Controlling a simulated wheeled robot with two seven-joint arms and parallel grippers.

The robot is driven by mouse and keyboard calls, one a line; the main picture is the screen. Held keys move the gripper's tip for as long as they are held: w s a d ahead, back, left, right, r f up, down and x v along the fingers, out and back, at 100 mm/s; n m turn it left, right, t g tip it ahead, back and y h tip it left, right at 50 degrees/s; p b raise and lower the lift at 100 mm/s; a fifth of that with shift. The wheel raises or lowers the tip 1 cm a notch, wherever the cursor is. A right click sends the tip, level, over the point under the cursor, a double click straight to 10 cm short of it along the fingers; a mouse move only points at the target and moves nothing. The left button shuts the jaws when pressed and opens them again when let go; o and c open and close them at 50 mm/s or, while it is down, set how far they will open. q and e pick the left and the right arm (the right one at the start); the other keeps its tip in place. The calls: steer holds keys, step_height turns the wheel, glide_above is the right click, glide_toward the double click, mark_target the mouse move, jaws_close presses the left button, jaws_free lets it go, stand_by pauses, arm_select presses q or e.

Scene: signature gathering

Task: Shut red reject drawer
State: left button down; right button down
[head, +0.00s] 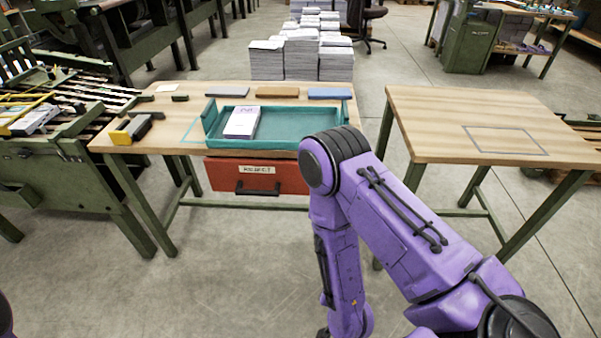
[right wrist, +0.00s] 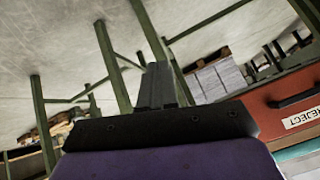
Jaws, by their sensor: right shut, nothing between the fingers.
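The red reject drawer (head: 225,178) sits under the front edge of the wooden table, with a white REJECT label and a dark handle (head: 257,189). Its front shows right below the table edge, and I see no drawer interior. Its front also shows in the right wrist view (right wrist: 268,112) at the right, with the picture turned over. My right gripper (right wrist: 158,82) is shut and empty, with the drawer front off to its side and apart from it. In the head view my purple right arm bends down in front of the table and its gripper is out of frame. My left gripper is not in view.
A teal tray (head: 285,140) with a stack of printed sheets (head: 242,122) stands on the table above the drawer. A second table (head: 470,110) is at the right, and a green conveyor machine (head: 45,165) is at the left. The floor before the drawer is clear.

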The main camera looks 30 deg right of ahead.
steer(key=w+a+r+m+t+h, duration=0.1)
steer(key=w+a+r+m+t, duration=0.3)
steer(key=w, duration=0.6)
steer(key=m+t+h+b, duration=0.1)
steer(key=m+t+h, duration=0.35)
steer(key=m, duration=0.65)
glide_toward(279, 164)
steer(key=shift+g+h, duration=0.25)
steer(key=shift+g, duration=0.2)
steer(key=x, duration=0.6)
steer(key=shift+w+d+f, duration=0.1)
steer(key=shift+w+f, duration=0.05)
steer(key=shift+w, duration=0.3)
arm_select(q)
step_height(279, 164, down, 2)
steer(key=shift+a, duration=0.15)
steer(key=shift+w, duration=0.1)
arm_select(e)
steer(key=shift+b+x, duration=0.6)
steer(key=shift+x, duration=0.4)
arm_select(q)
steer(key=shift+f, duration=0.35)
arm_select(e)
steer(key=shift+r, duration=0.35)
